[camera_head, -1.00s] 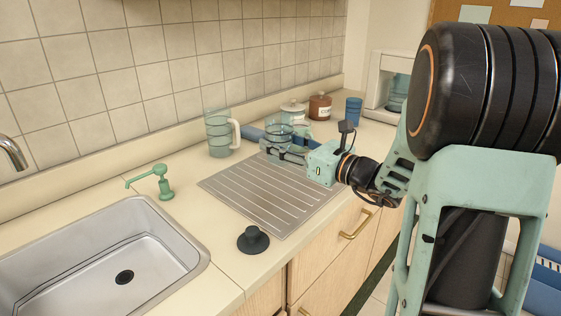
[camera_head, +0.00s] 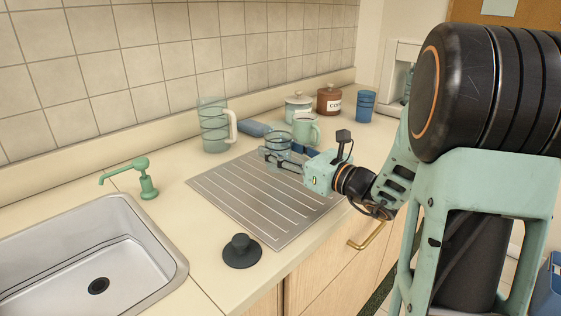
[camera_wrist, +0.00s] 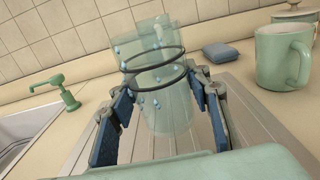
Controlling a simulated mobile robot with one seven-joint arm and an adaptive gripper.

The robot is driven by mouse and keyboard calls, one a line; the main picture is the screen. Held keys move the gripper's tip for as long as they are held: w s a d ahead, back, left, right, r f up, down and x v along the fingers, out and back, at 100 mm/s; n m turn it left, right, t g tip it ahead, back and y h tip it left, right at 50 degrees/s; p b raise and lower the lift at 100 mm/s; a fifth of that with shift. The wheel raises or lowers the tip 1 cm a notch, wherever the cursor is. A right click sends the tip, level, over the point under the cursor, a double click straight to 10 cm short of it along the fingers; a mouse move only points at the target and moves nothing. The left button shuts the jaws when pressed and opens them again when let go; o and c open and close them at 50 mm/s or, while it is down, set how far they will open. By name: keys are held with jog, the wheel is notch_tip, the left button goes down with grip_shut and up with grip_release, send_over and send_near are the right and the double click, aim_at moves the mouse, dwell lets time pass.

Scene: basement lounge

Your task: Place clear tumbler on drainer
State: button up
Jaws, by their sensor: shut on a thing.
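The clear tumbler (camera_head: 278,145) has dark rings and stands roughly upright in my gripper. In the wrist view the tumbler (camera_wrist: 168,100) sits between both fingers, with blue drops on it. My gripper (camera_head: 282,158) is shut on it; the fingers also show in the wrist view (camera_wrist: 165,108). The drainer (camera_head: 235,200) is a ribbed metal board right of the sink. The tumbler is over the drainer's far right part. I cannot tell whether its base touches the metal.
A clear pitcher (camera_head: 213,128) stands behind the drainer. A green mug (camera_head: 306,130), folded blue cloth (camera_head: 254,128), canisters (camera_head: 329,100) and blue cup (camera_head: 365,106) are behind. A black stopper (camera_head: 241,250) sits at the near edge. The drainer's left part is clear.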

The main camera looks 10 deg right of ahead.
jog(key=shift+f+b, duration=0.65)
jog(key=shift+f, duration=0.7)
jog(key=shift+f, duration=0.2)
jog(key=o, duration=1.4)
jog(key=shift+o, duration=0.2)
jog(key=shift+r, duration=0.2)
jog(key=shift+s+d, duration=0.2)
jog(key=shift+s, duration=0.05)
jog(key=p+v, duration=0.1)
jog(key=v, duration=1)
jog(key=shift+s+d+p, duration=0.1)
jog(key=shift+s+p, duration=0.1)
jog(key=shift+p, duration=0.1)
